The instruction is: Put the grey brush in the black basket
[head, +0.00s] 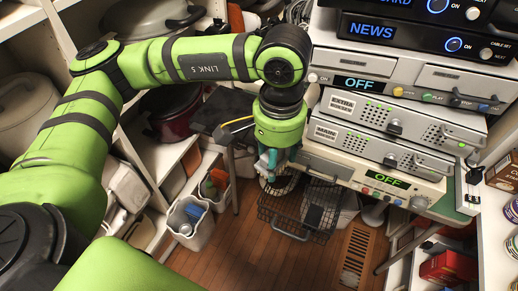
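The black basket (277,214), an open wire one, is on the wooden floor at the middle of the head view, below the equipment stack. A dark grey shape lies inside its right half, but I cannot tell what it is. My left arm reaches in from the left, and its wrist points down just above and behind the basket in the picture. I cannot make out the grey brush for certain. My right gripper is out of view.
A stack of grey and black equipment boxes (400,120) stands right of my wrist, close to it. White bins (190,222) and shelves with pots line the left. A floor vent (357,255) and clear wooden floor (240,260) lie in front. A red box (447,267) is at right.

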